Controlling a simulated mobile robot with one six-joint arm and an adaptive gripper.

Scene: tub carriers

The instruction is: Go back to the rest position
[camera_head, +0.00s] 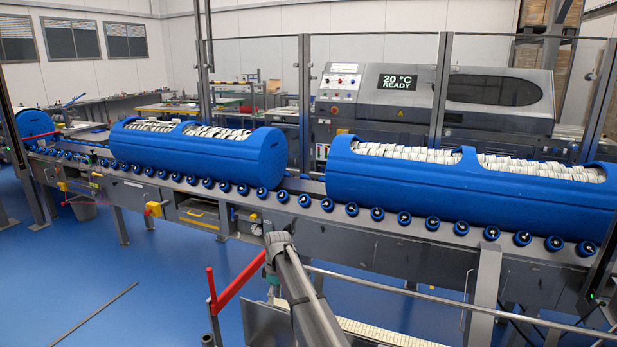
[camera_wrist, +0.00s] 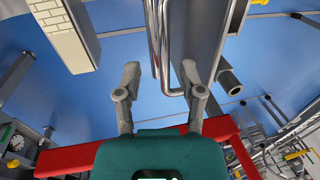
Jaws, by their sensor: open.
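My gripper (camera_wrist: 160,78) shows in the wrist view with its two grey fingers spread apart and nothing between them. Blue floor and a chrome rail (camera_wrist: 165,50) lie beyond the fingertips. A red bar (camera_wrist: 70,163) shows beside and behind the teal gripper body. Two blue tub carriers, one at the right (camera_head: 420,198) and one at the left (camera_head: 215,160), lie on the roller conveyor, filled with white items. My gripper holds neither of them.
The roller conveyor (camera_head: 347,210) crosses the head view. A red stand (camera_head: 238,287) and a long metal rail (camera_head: 440,300) stand in front of it. A third blue carrier (camera_head: 35,123) is at the far left.

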